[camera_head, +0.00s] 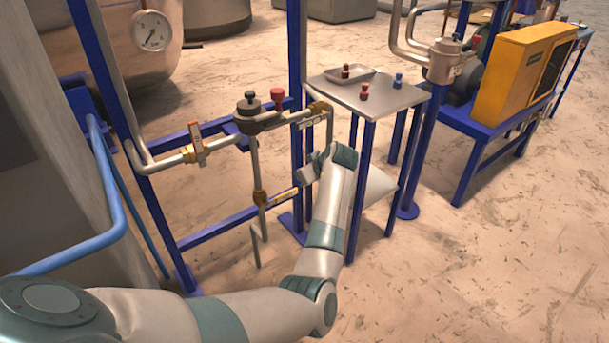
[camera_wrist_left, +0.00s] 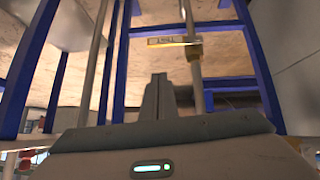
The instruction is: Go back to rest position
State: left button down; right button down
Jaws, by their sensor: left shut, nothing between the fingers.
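My left arm (camera_head: 325,230) comes in from the lower left in the head view. It bends at the elbow and reaches up beside the pipe frame, left of the small side table. Its wrist end is in front of the pipework, but the fingertips are hard to make out there. In the left wrist view my left gripper (camera_wrist_left: 158,88) shows its two fingers together, with nothing between them. My right arm and gripper are in neither view.
A blue frame with a valve (camera_head: 252,115) and pipes stands beside my left arm. A small table (camera_head: 387,100) holds a tray (camera_head: 335,78) and red and blue small parts. A yellow box (camera_head: 520,75) stands at the right. The floor at the lower right is clear.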

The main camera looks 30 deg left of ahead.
pick_arm(q)
jog(key=shift+s+d+r, duration=0.1)
jog(key=shift+d+r, duration=0.05)
jog(key=shift+r, duration=0.1)
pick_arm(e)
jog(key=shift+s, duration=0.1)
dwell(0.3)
